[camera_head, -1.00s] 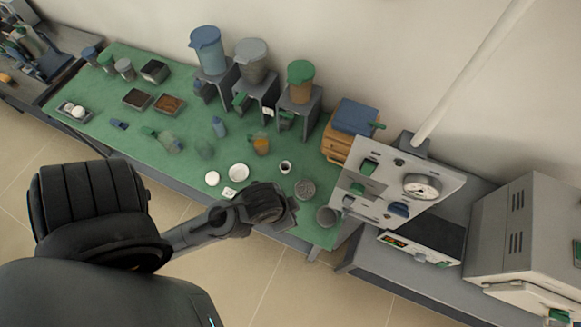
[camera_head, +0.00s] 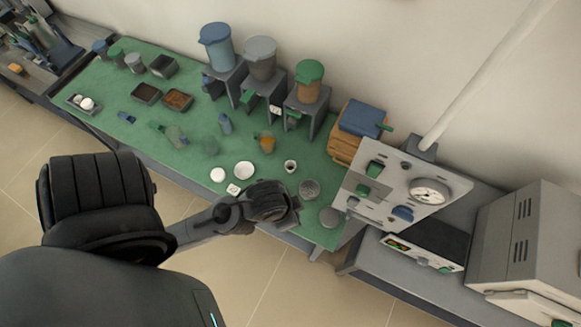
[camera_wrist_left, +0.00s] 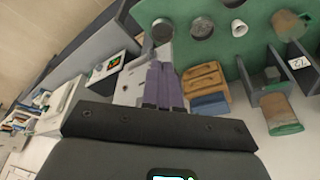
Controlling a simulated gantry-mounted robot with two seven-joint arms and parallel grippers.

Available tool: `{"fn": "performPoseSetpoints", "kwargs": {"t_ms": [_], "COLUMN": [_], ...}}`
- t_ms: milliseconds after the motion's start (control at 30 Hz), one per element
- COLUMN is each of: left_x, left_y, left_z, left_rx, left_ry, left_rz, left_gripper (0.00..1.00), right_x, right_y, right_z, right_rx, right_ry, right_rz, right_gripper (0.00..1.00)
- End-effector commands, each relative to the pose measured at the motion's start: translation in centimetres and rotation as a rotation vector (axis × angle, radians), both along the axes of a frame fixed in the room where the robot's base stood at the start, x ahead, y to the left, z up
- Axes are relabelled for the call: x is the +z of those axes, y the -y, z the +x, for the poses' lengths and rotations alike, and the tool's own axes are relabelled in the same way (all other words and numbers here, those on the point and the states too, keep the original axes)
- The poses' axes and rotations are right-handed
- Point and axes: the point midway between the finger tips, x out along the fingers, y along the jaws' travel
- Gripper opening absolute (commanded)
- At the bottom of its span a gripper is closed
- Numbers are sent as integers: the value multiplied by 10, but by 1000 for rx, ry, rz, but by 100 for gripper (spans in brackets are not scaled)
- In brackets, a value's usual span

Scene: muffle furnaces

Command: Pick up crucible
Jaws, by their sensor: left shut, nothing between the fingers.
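A small white cup that looks like the crucible (camera_head: 290,166) stands upright on the green table, near its right end. It also shows near the top edge of the left wrist view (camera_wrist_left: 238,28). My left gripper (camera_head: 293,206) is at the table's front edge, in front of the cup and apart from it. In the left wrist view its two purple-grey fingers (camera_wrist_left: 164,72) are together and empty, with the cup above and to the right of them. My right gripper is in neither view.
A grey round dish (camera_head: 309,188) and a grey cylinder (camera_head: 330,217) stand between the cup and the table's right end. White dishes (camera_head: 244,170) and an orange-filled beaker (camera_head: 267,144) are to the left. A tilted panel with a gauge (camera_head: 405,195) stands at the right.

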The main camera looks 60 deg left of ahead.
Motion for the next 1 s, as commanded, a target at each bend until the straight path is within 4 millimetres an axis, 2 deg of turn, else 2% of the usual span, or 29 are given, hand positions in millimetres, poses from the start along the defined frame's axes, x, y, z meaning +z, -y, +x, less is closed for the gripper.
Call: {"fn": "performPoseSetpoints", "kwargs": {"t_ms": [333, 867, 1000], "left_x": [0, 0, 0], "left_y": [0, 0, 0], "left_z": [0, 0, 0], "left_rx": [1, 1, -1], "left_ry": [0, 0, -1], "left_rz": [-1, 0, 1], "left_gripper": [0, 80, 82], "right_x": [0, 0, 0], "right_y": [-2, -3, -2], "right_z": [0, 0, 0], "right_rx": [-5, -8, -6], "right_ry": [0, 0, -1], "right_rz": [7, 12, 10], "right_gripper": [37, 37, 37]}}
